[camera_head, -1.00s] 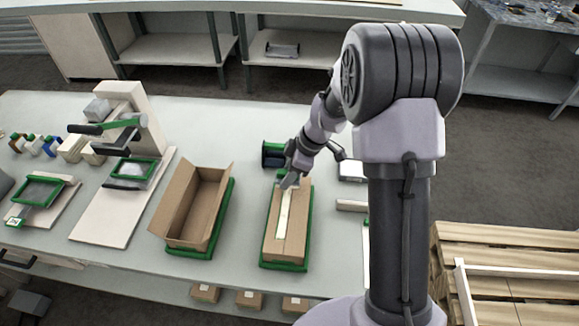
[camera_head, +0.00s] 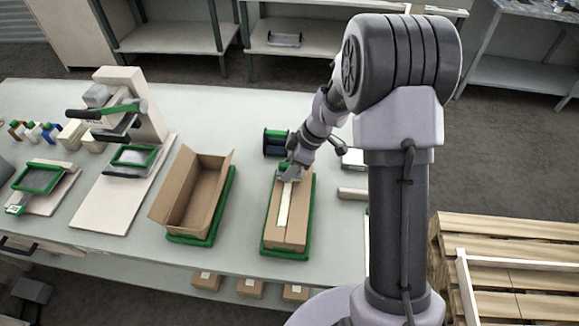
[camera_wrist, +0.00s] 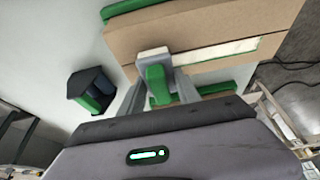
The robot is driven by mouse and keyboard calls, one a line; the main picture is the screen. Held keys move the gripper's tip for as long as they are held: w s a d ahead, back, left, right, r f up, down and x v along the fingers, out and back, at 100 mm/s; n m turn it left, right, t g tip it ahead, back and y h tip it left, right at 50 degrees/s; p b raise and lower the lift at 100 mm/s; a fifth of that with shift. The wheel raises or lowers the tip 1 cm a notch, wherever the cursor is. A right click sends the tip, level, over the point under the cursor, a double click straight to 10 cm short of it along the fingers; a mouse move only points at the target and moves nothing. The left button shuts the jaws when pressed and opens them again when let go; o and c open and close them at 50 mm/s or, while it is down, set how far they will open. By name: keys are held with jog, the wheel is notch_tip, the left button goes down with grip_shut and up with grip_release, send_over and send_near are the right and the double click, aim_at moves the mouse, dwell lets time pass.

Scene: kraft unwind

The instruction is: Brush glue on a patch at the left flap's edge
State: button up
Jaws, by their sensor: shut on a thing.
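The closed cardboard box (camera_head: 296,225) lies in a green-rimmed tray (camera_head: 285,254), with a pale strip (camera_head: 284,205) along its middle where the flaps meet. The left flap (camera_head: 271,217) is flat beside the strip. My gripper (camera_head: 290,172) is over the far end of the box. In the wrist view, my gripper (camera_wrist: 165,98) is shut on a green tool (camera_wrist: 157,84) with a pale block-like end, seemingly the glue brush. The box (camera_wrist: 205,27) and strip (camera_wrist: 222,53) show behind it. I cannot tell whether the tool touches the flap; no glue patch can be made out.
An open cardboard box (camera_head: 191,202) stands in another green tray to the left. A press-like device (camera_head: 130,110) is farther left. A dark blue and green holder (camera_head: 276,143) stands behind the closed box. A wooden pallet (camera_head: 500,265) is at right.

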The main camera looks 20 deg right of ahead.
jog(key=shift+f+b, duration=0.45)
jog(key=shift+b, duration=0.35)
jog(key=shift+s+a+f+b, duration=0.15)
jog(key=shift+s+b, duration=0.15)
jog(key=shift+b, duration=2.3)
jog(key=shift+s+a+r+b, duration=0.1)
jog(key=shift+r+b, duration=0.1)
jog(key=shift+b, duration=0.3)
jog(key=shift+w+d+b, duration=0.2)
jog(key=shift+w+b, duration=0.2)
jog(key=shift+b, duration=1.15)
notch_tip(320, 180, up, 6)
jog(key=p, duration=0.4)
jog(key=shift+r, duration=0.15)
